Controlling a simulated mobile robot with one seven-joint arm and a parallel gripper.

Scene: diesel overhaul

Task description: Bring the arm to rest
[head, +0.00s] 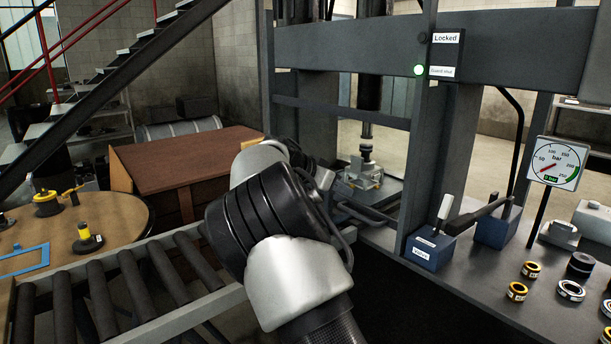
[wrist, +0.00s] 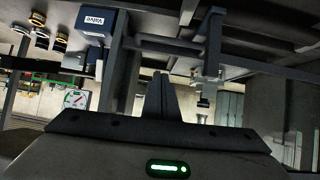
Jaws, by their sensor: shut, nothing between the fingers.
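My arm (head: 290,245) rises from the bottom middle of the head view and bends away toward the press. Its links hide my gripper there. In the wrist view my gripper (wrist: 160,80) shows with its dark fingers together and nothing between them. That view is turned over, with the bench at the top. The fingers appear in front of the press frame, apart from the blue valve box (wrist: 95,24). I cannot tell how far they are from the frame.
The press frame (head: 424,150) bears a "Locked" sign (head: 446,38) and a lit green lamp (head: 419,70). The blue valve box (head: 430,250) has a lever. A gauge (head: 554,163) and several rings stand right. A roller conveyor (head: 120,290) and round table (head: 120,212) lie left.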

